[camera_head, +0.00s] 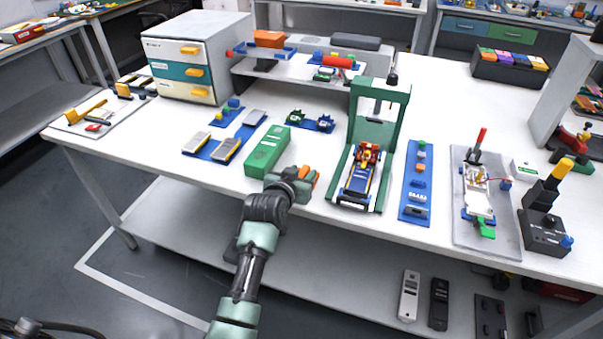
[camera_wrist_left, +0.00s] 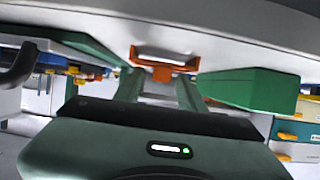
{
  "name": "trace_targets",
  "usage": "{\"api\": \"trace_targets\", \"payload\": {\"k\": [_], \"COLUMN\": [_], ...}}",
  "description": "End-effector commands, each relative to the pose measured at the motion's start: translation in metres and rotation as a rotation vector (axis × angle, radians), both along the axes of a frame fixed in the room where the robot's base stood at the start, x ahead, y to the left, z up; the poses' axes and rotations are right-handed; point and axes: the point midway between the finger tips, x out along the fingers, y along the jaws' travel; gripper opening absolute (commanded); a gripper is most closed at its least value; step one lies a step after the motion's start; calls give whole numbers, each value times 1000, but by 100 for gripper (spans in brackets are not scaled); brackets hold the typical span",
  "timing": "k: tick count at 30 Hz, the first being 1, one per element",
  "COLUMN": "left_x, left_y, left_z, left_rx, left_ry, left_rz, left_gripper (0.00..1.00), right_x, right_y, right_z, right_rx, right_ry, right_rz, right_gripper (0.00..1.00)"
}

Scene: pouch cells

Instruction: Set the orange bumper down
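The orange bumper (camera_wrist_left: 165,62) sits at the tips of my left gripper (camera_wrist_left: 160,82) in the left wrist view, its narrow middle part between the two green fingers. The gripper looks shut on it. In the head view my left gripper (camera_head: 304,183) is at the table's front edge, between the green box and the green frame, and orange parts of the bumper (camera_head: 305,172) show beside the fingers. The bumper is close to the white tabletop; whether it touches the surface cannot be told. My right gripper is not in view.
The green box (camera_head: 267,152) stands just left of the gripper. The green frame (camera_head: 386,150) with a blue and red toy car (camera_head: 359,178) stands to its right. A blue strip with small parts (camera_head: 417,183) lies further right. Green wheeled parts (camera_head: 311,121) lie behind.

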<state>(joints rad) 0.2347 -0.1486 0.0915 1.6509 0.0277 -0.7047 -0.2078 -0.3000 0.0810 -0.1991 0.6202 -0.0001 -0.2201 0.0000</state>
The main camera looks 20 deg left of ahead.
Motion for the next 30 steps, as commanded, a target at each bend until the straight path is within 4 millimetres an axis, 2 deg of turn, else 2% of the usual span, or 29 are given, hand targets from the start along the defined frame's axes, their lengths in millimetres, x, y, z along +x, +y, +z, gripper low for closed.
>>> {"api": "trace_targets", "payload": {"k": [11, 14, 24, 30], "left_x": [-4, -17, -83, -105], "left_y": [0, 1, 3, 3], "left_z": [5, 10, 37, 47], "left_rx": [0, 1, 0, 0], "left_ry": [0, -1, 0, -1], "left_rz": [0, 1, 0, 0], "left_gripper": [39, 39, 39, 39], "right_x": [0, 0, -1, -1], "right_y": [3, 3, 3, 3], "right_z": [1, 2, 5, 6], "right_rx": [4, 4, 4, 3], "right_ry": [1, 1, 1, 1], "right_rz": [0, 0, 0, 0], "right_gripper": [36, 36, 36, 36]}}
